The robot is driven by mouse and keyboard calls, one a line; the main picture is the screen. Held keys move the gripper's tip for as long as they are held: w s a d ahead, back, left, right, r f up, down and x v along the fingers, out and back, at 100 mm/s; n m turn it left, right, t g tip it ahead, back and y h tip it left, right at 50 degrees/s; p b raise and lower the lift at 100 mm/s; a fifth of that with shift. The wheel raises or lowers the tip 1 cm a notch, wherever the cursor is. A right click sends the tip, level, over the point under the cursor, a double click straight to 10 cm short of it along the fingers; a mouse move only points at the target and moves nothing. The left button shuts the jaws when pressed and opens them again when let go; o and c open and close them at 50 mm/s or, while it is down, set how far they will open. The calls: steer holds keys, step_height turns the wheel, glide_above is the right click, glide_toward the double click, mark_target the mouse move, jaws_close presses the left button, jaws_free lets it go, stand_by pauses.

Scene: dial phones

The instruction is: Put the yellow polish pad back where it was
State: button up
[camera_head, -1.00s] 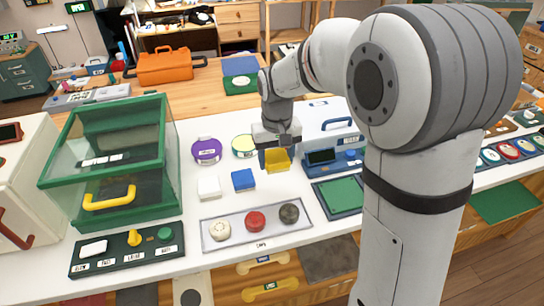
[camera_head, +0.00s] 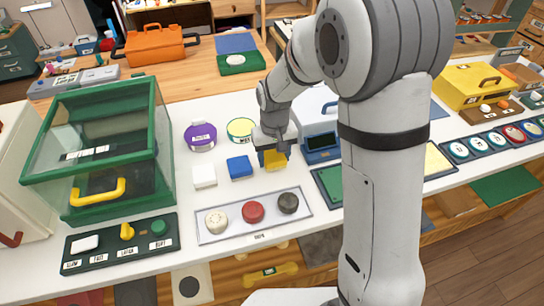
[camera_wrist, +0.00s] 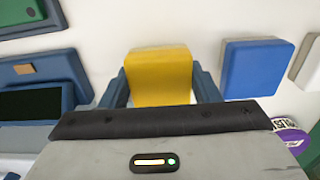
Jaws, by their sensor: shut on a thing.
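The yellow polish pad (camera_head: 276,160) is held in my gripper (camera_head: 273,158), low over the white bench top (camera_head: 250,188). In the wrist view the yellow pad (camera_wrist: 160,76) sits between the two blue fingers of my gripper (camera_wrist: 160,85). The blue pad (camera_head: 239,167) lies just to the left of it in the head view, with the white pad (camera_head: 204,176) further left in the same row. Whether the yellow pad touches the bench is hard to tell.
A tray (camera_head: 300,212) with white, red and dark dials lies in front. A blue device (camera_head: 322,143) and a green mat (camera_head: 330,185) are close on the right. A green glass case (camera_head: 70,150) is at left.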

mark_target(275, 156)
steer(key=shift+f, duration=0.15)
steer(key=shift+f, duration=0.15)
steer(key=o, duration=1)
steer(key=shift+o, duration=0.2)
step_height(275, 156, up, 12)
steer(key=r, duration=0.1)
steer(key=s+d+m+t, duration=0.1)
steer(key=s+d, duration=0.6)
steer(key=s, duration=0.2)
steer(key=s+d+r+m+t, duration=0.1)
steer(key=s+d+m, duration=0.1)
steer(key=s+d, duration=0.4)
steer(key=s, duration=0.4)
steer(key=shift+d+r, duration=0.2)
steer(key=shift+d, duration=0.2)
steer(key=shift+p, duration=0.3)
